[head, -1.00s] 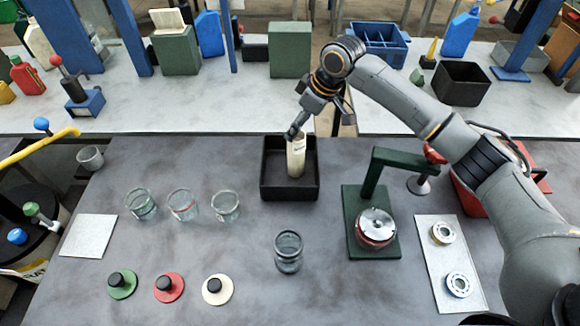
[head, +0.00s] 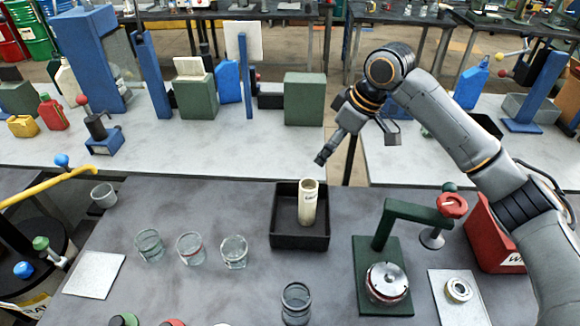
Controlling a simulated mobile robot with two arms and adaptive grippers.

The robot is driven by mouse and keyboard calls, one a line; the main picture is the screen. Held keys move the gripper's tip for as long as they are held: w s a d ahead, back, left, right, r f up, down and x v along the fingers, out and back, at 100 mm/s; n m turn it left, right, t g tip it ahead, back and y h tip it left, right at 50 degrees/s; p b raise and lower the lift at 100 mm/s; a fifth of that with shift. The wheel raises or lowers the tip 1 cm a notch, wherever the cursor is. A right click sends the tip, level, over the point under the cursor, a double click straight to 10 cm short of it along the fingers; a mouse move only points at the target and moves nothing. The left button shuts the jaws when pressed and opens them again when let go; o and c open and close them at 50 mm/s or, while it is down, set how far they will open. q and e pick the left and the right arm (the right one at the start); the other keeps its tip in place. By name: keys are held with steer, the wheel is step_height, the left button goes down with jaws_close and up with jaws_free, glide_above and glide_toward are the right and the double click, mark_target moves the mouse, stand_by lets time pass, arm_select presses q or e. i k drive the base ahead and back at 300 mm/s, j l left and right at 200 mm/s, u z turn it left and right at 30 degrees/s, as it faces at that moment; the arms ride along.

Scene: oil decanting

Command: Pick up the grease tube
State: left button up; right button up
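The grease tube (head: 308,204), a cream cylinder with a small dark marking, stands nearly upright in a black square tray (head: 288,240) on the near grey table. My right gripper (head: 356,149) comes in from the right. It is open, its two fingers spread wide and nothing between them. In the picture it sits above and to the right of the tube, apart from it. My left gripper is not in view.
Several glass jars (head: 150,245) stand left of and in front of the tray. A green press (head: 382,270) and a red box (head: 494,235) stand to the right. A pale table (head: 225,145) with containers lies behind.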

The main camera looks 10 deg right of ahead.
mark_target(296, 295)
steer(key=k, duration=2)
